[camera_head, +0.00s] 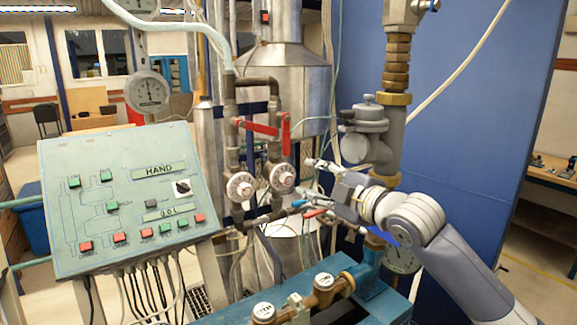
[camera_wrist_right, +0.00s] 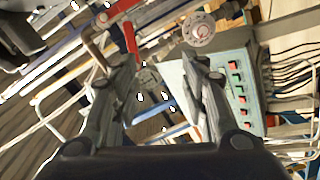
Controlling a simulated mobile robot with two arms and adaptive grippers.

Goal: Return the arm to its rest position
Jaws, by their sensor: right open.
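My right arm (camera_head: 460,265) reaches in from the lower right of the head view. Its right gripper (camera_head: 308,184) is in front of the pipework, just right of the two round dials. The gripper is open, with nothing seen between its fingers. In the right wrist view the two fingers of the right gripper (camera_wrist_right: 157,72) stand apart, with pipes and the panel beyond them. My left gripper is not in view.
A green control panel (camera_head: 120,250) stands at left. Red valve handles (camera_head: 262,128) and dials (camera_head: 240,187) sit on the pipes. A brass-jointed pipe (camera_head: 397,65) stands behind my wrist. A blue bench (camera_head: 375,300) with brass meters (camera_head: 325,286) lies below.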

